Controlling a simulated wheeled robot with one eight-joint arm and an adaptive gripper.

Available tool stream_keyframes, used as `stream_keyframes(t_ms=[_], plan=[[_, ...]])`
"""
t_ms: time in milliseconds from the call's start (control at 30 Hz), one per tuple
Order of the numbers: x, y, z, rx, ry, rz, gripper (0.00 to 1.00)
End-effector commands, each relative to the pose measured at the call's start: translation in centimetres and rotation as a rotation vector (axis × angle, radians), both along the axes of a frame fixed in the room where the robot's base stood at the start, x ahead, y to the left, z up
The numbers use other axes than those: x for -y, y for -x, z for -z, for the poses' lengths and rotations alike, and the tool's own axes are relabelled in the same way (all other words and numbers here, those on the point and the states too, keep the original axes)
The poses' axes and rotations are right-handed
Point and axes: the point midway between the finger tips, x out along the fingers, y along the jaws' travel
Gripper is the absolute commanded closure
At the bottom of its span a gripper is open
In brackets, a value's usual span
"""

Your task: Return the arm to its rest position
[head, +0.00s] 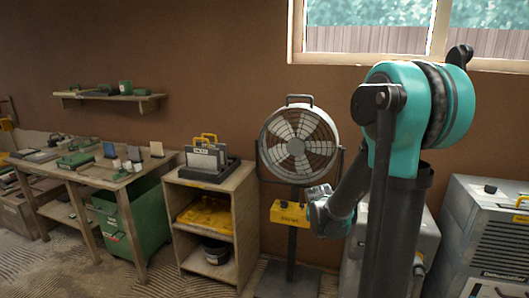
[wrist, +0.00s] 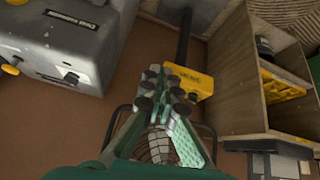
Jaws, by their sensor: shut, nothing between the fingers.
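My gripper (wrist: 164,88) shows in the wrist view with its green, dark-jointed fingers drawn together and nothing between them. In the head view my arm rises at the right, bends at a large teal joint, and slopes down to the left, ending in front of the wall. The end of the arm is beside the right edge of the fan (head: 298,146) and its stand; the fingertips are hard to make out there. In the wrist view the fan's yellow box (wrist: 195,84) lies behind the fingers, with the fan cage partly hidden by them.
A wooden shelf unit (head: 246,220) with a black tray on top stands left of the fan. A workbench (head: 68,175) with small items is farther left. Grey machines (head: 485,235) stand at the right. The wall (head: 210,60) above the furniture is mostly bare, with a window at upper right.

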Motion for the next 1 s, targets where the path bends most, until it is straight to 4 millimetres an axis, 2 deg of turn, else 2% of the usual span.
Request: stream_keyframes(t_ms=[33, 300, 500, 600, 700, 1000], plan=[[0.2, 2.2, -0.2, -0.020, -0.006, -0.008, 1.00], [0.0, 12.7, 0.0, -0.127, -0.043, -0.085, 1.00], [-0.8, 19.4, 1.2, -0.190, -0.075, -0.147, 1.00], [-1.1, 21.5, 1.7, -0.209, -0.087, -0.170, 1.00], [-1.3, 22.8, 2.1, -0.221, -0.094, -0.184, 1.00], [-1.4, 23.3, 2.3, -0.226, -0.098, -0.192, 1.00]])
